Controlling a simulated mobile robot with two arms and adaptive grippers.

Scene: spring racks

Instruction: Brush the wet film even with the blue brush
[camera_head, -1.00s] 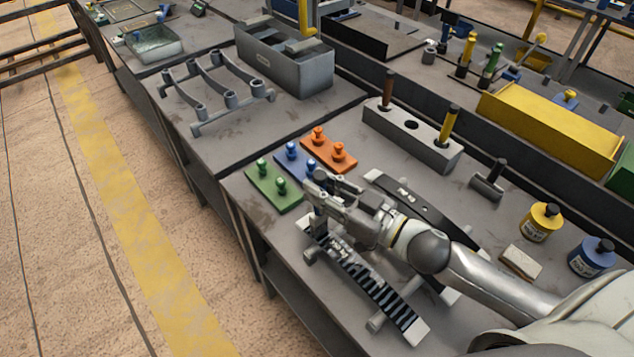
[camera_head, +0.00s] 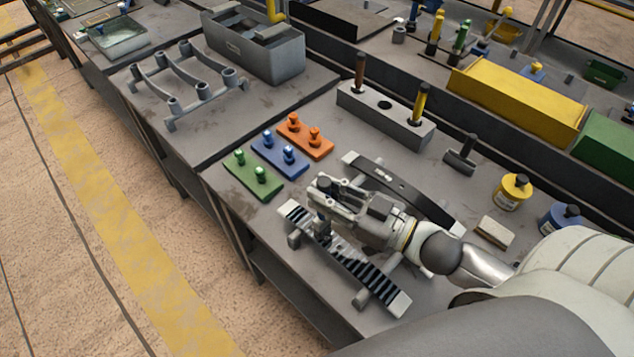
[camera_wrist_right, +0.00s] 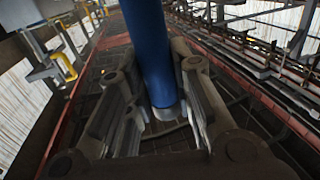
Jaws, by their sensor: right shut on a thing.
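The blue brush (camera_wrist_right: 155,50) shows in the right wrist view as a blue handle with a metal collar between the fingers. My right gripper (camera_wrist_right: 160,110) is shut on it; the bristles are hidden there. In the head view, my right gripper (camera_head: 325,198) is above the upper part of a leaf spring (camera_head: 385,284) with dark and light stripes, the wet film. The film looks greyer and more blended just below the gripper. Whether the bristles touch it cannot be told. My left gripper is not in view.
A second, dark leaf spring (camera_head: 436,210) lies behind. A grey block (camera_head: 350,97) holds brown and yellow handles. Green (camera_head: 245,180), blue (camera_head: 270,157) and orange (camera_head: 318,145) pegged plates lie left. A hammer (camera_head: 460,158), yellow bottle (camera_head: 512,192) and white block (camera_head: 495,233) stand right.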

